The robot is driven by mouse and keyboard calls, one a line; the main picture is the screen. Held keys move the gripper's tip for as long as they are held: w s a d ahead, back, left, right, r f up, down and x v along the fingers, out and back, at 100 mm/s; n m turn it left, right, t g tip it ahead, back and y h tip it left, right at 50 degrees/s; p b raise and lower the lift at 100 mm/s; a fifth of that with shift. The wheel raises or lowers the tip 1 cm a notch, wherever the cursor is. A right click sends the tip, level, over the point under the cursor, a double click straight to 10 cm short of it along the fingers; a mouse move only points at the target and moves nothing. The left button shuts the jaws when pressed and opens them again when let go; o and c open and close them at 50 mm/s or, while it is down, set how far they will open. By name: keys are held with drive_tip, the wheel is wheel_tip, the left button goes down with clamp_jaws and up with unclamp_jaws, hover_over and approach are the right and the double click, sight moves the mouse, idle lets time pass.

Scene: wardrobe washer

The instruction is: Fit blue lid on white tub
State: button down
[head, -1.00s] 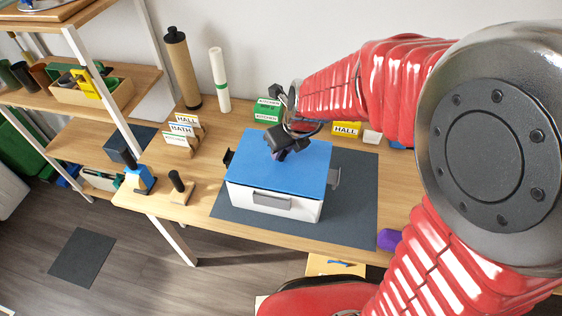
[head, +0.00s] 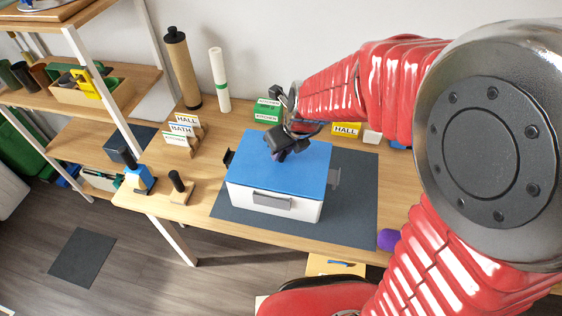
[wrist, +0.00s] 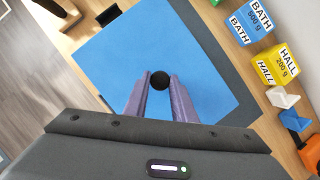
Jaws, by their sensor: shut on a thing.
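The blue lid (head: 300,170) lies flat over the top of the white tub (head: 285,207), which stands on a dark grey mat (head: 350,215). Whether its edges are fully seated cannot be told. The tub has a grey clip at its front and dark side clips standing out. My gripper (wrist: 159,92) points down at the lid's middle, its purple fingers shut on a round black knob (wrist: 160,80) on the lid. In the head view my gripper (head: 281,157) hides the knob.
Green and yellow labelled boxes (head: 346,130) stand behind the mat. A purple object (head: 388,239) lies at the table's front edge.

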drive_tip(key=shift+f, duration=0.4)
idle(0.3)
drive_tip(key=c, duration=1.4)
unclamp_jaws()
drive_tip(key=shift+o, duration=0.5)
drive_tip(key=shift+o, duration=1.1)
drive_tip(key=v, duration=1.3)
drive_tip(key=shift+r, duration=0.3)
drive_tip(key=shift+s+d, duration=0.15)
